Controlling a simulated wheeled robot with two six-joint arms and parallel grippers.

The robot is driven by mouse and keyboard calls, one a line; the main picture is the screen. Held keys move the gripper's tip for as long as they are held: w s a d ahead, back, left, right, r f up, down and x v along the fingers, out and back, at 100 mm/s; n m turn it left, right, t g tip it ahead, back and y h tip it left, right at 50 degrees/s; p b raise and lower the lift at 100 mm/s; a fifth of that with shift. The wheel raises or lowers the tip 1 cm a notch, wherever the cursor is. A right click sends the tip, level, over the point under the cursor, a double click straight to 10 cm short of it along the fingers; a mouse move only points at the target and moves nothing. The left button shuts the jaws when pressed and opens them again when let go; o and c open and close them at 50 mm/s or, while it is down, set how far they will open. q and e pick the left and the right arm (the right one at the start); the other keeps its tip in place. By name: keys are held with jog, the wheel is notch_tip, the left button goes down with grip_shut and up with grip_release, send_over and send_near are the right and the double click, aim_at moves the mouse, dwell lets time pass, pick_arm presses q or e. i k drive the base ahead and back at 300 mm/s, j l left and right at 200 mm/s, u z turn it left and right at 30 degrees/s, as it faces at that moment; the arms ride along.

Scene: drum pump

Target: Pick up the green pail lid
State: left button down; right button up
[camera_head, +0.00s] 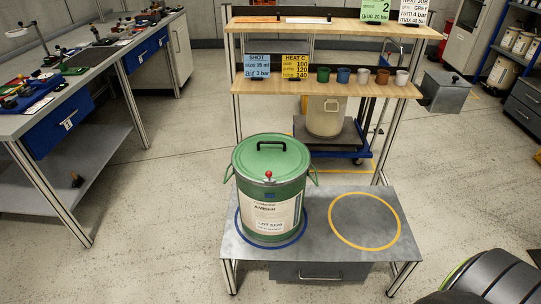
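The green pail lid (262,160) sits on top of the green pail (290,190), with a black bar handle (271,144) standing up from its middle. The lid looks level and covers the pail's mouth. A small red knob (268,174) shows at the lid's front edge. The pail stands upright inside the blue ring on the low grey table and bears a pale label (272,216) reading AMBER. Green side handles stick out left and right at the rim. Neither of my grippers shows in the head view.
An empty yellow ring (364,193) marks the grey table (317,203) right of the pail. Behind, a wooden shelf (300,88) carries signs and several small cups. A cream drum (325,117) stands beneath. A cluttered workbench (100,55) is at left. Open floor lies between.

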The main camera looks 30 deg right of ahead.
aim_at(289, 160)
jog(key=l+z, duration=0.1)
jog(key=l, duration=0.35)
jog(key=l+z, duration=0.1)
jog(key=l, duration=0.4)
jog(key=i+l+z, duration=0.15)
jog(key=l, duration=0.3)
jog(key=l+z, duration=0.1)
jog(key=l, duration=0.35)
jog(key=i+l+z, duration=0.1)
jog(key=l, duration=0.35)
jog(key=i+l+z, duration=0.1)
jog(key=l, duration=0.3)
jog(key=i+l+z, duration=0.15)
jog(key=l, duration=0.3)
jog(key=i+l+z, duration=0.1)
jog(key=l, duration=0.3)
jog(key=i, duration=0.05)
